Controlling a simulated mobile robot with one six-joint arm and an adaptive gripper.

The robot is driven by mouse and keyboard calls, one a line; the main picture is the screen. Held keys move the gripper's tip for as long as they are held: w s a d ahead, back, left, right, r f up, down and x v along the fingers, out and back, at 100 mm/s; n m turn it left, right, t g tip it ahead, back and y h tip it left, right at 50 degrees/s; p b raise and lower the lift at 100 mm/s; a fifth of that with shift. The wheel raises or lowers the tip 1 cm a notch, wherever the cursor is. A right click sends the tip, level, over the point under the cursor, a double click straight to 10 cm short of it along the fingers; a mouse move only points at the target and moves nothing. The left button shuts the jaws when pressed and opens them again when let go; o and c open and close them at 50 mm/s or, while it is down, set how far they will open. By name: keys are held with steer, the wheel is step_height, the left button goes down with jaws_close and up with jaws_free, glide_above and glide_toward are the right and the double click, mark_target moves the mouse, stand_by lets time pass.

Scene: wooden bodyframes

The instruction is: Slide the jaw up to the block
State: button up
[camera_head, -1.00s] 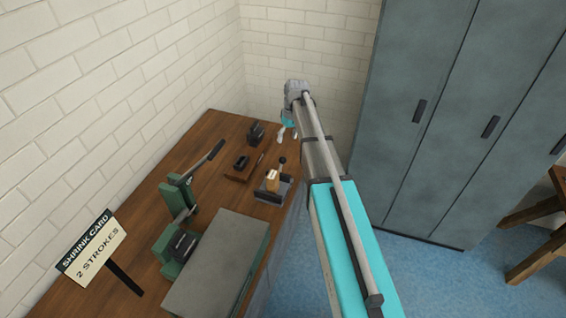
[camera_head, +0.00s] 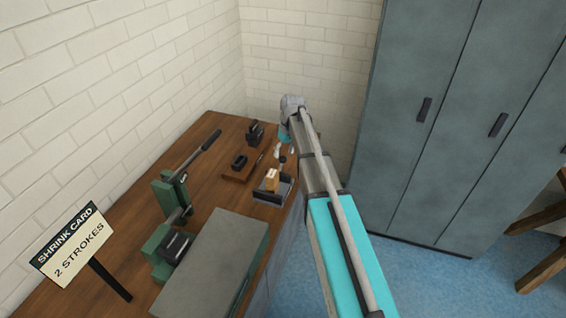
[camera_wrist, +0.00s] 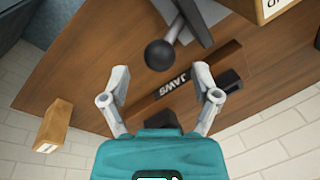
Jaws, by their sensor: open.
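A small dark fixture (camera_head: 272,192) stands near the right edge of the wooden bench, with a pale wooden block (camera_head: 271,178) on it. A lever with a black ball knob rises beside the block. A dark strip lettered "JAWS" (camera_wrist: 172,87) lies on the bench below the knob. My gripper (camera_wrist: 161,78) is open and empty, its fingers apart on either side of the strip. In the head view my gripper (camera_head: 284,150) is just above the fixture, partly hidden by my arm.
A green lever tool (camera_head: 172,195), a grey plate (camera_head: 215,262) and a "SHRINK CARD 2 STROKES" sign (camera_head: 72,245) occupy the near bench. Small dark tools (camera_head: 239,162) stand left of the fixture. Brick walls back the bench; grey lockers (camera_head: 440,110) stand right.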

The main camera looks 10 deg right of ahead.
mark_target(281, 167)
steer(key=shift+s+a+f+b, duration=0.1)
steer(key=shift+a+f+b, duration=0.05)
steer(key=shift+f+b, duration=0.45)
steer(key=shift+a+f+b, duration=0.1)
steer(key=shift+f+b, duration=0.3)
steer(key=shift+f, duration=0.3)
jaws_close()
